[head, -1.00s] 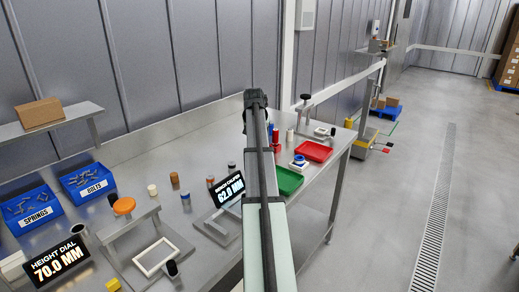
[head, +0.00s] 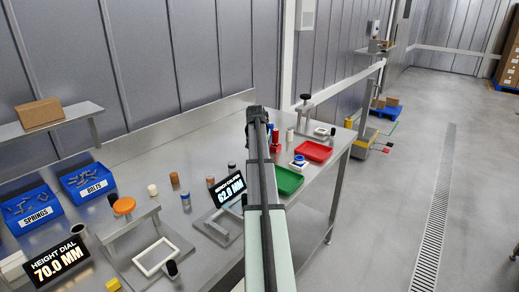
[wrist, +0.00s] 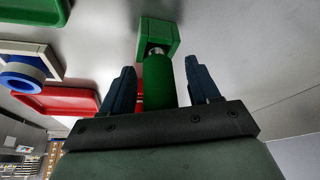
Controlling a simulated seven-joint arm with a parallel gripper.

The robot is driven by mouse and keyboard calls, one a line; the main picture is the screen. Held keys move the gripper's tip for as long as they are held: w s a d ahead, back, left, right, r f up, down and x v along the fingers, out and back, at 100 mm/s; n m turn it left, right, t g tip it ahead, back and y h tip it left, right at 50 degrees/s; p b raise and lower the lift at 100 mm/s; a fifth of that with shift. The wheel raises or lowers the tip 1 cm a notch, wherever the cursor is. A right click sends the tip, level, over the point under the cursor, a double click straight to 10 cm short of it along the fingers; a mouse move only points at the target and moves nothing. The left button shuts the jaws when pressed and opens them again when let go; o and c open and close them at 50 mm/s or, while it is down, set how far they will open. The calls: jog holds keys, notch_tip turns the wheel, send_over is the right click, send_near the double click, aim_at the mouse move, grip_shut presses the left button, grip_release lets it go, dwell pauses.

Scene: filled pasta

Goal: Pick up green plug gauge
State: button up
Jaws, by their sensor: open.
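The green plug gauge (wrist: 158,85) shows in the wrist view as a green cylinder with a short shiny metal neck, meeting a green square block (wrist: 160,36) at its far end. I cannot tell whether the block is part of the gauge or a stand. My gripper (wrist: 158,68) is open, with one dark finger on each side of the cylinder. Gaps show between the fingers and the cylinder. The cylinder's near end is hidden behind the gripper's palm. In the head view my arm hides the gripper's fingers, and I cannot make out the gauge there.
A green tray (head: 290,190) and a red tray (head: 326,151) lie on the steel bench. A white block with a blue ring (head: 298,162) stands between them. A red cylinder (head: 276,149) is close to my arm. A clamp stand (head: 304,112) stands behind.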

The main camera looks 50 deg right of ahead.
grip_shut()
dwell(0.5)
jog(key=shift+r, duration=0.1)
notch_tip(320, 180, up, 10)
jog(key=shift+f, duration=0.1)
dwell(0.4)
jog(key=s+d, duration=0.3)
jog(key=s, duration=0.5)
jog(key=s+d, duration=0.4)
jog(key=s, duration=0.4)
